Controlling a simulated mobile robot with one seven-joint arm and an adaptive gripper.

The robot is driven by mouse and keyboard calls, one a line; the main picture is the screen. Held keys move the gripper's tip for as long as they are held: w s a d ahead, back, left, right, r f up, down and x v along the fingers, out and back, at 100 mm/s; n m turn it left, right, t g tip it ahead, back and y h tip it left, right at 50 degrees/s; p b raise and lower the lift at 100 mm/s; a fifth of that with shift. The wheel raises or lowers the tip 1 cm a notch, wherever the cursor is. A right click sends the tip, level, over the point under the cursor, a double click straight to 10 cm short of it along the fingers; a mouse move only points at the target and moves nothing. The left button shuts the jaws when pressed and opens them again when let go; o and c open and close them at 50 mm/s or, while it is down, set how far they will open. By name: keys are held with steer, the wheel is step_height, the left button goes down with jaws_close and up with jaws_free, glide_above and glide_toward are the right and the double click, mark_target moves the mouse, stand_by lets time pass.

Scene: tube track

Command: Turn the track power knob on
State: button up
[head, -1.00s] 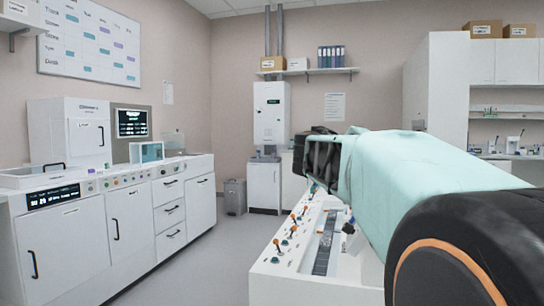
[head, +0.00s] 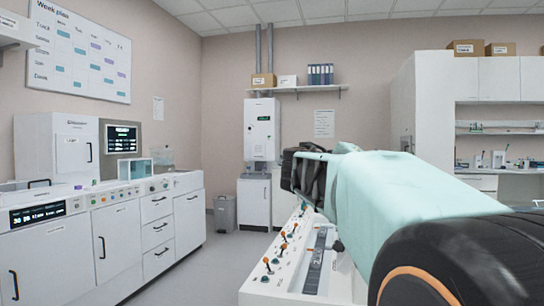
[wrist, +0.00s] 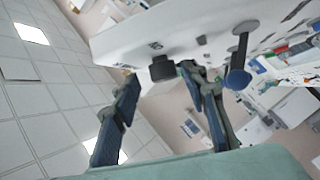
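The white track console (head: 262,290) lies below my arm in the head view, with several orange-tipped levers (head: 266,262) and a dark strip. My gripper (head: 302,172) is a dark shape over its far part. In the wrist view its two fingers (wrist: 160,92) stand apart with a gap between them. A dark blocky piece (wrist: 162,68) on the tilted white console face shows between the fingertips; contact cannot be told. A blue-grey round-ended lever (wrist: 238,78) stands right of the right finger. I cannot tell which control is the power knob.
A white bench with cabinets (head: 118,245) runs along the left. A grey bin (head: 225,212) and a tall white wall unit (head: 262,130) stand at the back. Open floor (head: 200,275) lies between bench and console.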

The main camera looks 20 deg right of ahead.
step_height(320, 180, up, 10)
steer(key=shift+f, duration=0.25)
stand_by(0.6)
